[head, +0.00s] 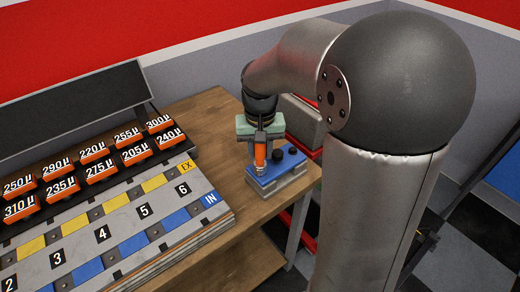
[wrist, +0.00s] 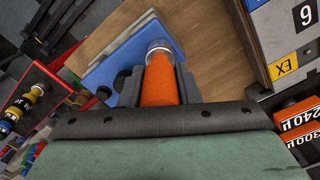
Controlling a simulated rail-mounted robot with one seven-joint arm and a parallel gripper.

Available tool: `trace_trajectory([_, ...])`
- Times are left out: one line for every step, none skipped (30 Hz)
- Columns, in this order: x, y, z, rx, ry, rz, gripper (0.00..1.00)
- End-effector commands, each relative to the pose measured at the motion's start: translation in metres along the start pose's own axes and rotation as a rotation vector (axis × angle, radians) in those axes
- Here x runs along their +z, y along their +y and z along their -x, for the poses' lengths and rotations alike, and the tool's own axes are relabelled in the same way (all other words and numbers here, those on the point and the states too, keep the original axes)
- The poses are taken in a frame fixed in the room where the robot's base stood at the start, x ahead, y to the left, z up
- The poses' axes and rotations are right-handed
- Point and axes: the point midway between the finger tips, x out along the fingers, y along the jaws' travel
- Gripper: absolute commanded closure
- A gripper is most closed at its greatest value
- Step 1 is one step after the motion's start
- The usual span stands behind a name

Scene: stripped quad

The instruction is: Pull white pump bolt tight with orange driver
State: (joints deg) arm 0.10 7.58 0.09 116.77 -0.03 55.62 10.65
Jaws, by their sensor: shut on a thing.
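My gripper (head: 260,138) is shut on the orange driver (head: 260,152) and holds it over the left part of the blue-topped pump block (head: 287,171) at the table's right end. In the wrist view the orange driver (wrist: 161,84) points away from the dark fingers, its shiny metal end (wrist: 159,50) over the blue plate (wrist: 125,62). The driver looks close to upright in the head view. I cannot tell whether its tip touches the block. No white bolt can be made out; the driver may hide it.
Two black knobs (head: 279,155) stand on the block beside the driver. A numbered grey board (head: 120,225) with yellow and blue patches lies to the left, with orange labelled pieces (head: 64,185) behind it. Bare wooden table (head: 207,120) lies between. A red rack (wrist: 30,105) is off the table.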

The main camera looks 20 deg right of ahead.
Motion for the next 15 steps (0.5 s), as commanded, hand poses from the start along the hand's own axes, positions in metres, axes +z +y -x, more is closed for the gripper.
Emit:
trace_trajectory([-0.0001,-0.0003,0.0003,0.000,0.001,-0.022,0.98])
trace_trajectory([-0.0001,-0.0003,0.0003,0.000,0.001,-0.028,0.98])
trace_trajectory([-0.0001,-0.0003,0.0002,0.000,0.001,-0.030,0.98])
trace_trajectory([-0.0001,-0.0002,0.0002,0.000,0.001,-0.030,0.98])
trace_trajectory([-0.0001,-0.0002,0.0002,0.000,0.001,-0.029,0.98])
trace_trajectory([-0.0001,-0.0002,0.0002,0.000,0.001,-0.029,0.98])
trace_trajectory([-0.0001,-0.0002,0.0002,0.000,0.001,-0.028,0.98])
trace_trajectory([-0.0001,-0.0002,0.0002,0.000,0.001,-0.030,0.98])
trace_trajectory([-0.0001,-0.0002,0.0002,0.000,0.000,-0.043,0.98])
trace_trajectory([-0.0001,-0.0003,0.0003,0.000,0.001,-0.063,0.98])
trace_trajectory([0.0000,-0.0005,0.0003,0.000,0.000,-0.093,0.98])
trace_trajectory([0.0000,-0.0005,0.0003,0.000,0.000,-0.135,0.98])
trace_trajectory([0.0000,-0.0005,0.0003,0.000,0.000,-0.165,0.98])
trace_trajectory([0.0000,-0.0004,0.0003,0.000,0.000,-0.190,0.98])
trace_trajectory([-0.0001,-0.0003,0.0003,0.000,0.000,-0.215,0.98])
